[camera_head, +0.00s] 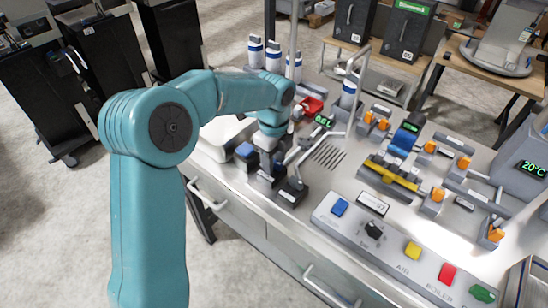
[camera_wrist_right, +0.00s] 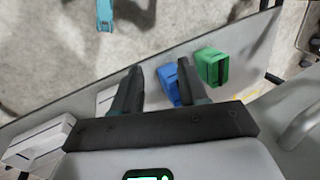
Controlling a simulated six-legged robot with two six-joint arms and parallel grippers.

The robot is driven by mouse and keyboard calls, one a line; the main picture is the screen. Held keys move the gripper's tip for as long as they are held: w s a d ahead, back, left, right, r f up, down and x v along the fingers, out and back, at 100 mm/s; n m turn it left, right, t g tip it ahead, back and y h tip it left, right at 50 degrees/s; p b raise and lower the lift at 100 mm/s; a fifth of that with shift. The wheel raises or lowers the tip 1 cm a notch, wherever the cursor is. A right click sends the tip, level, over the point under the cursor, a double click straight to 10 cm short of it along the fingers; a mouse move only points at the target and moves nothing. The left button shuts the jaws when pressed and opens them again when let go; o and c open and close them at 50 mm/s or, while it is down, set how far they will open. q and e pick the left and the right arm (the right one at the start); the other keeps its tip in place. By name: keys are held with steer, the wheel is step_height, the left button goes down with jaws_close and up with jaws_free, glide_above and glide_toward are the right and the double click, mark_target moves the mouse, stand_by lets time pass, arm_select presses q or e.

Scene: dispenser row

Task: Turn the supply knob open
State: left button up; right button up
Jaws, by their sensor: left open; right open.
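A row of controls sits on the sloped front panel (camera_head: 325,212) in the head view. It has a black knob (camera_head: 374,230) with a lever-like top, and its label is too small to read. A red valve-like handle (camera_head: 312,106) stands at the back by a green readout. I cannot tell for sure which one is the supply knob. My left gripper (camera_head: 279,184) points down over the counter's front left, left of the panel, apart from the black knob and open. My right gripper (camera_wrist_right: 162,66) is open and shows only in the right wrist view.
The panel also carries blue (camera_head: 339,207), yellow (camera_head: 412,250), red (camera_head: 447,273) and green (camera_head: 482,293) buttons. Fixtures with orange knobs (camera_head: 437,194) crowd the counter's right side. A blue block (camera_wrist_right: 168,84) and a green block (camera_wrist_right: 212,67) lie near my right fingers.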

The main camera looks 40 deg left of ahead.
arm_select(q)
steer(key=shift+w, duration=0.1)
steer(key=shift+w+d+f, duration=0.1)
steer(key=shift+w, duration=0.05)
steer(key=c, duration=0.4)
jaws_close()
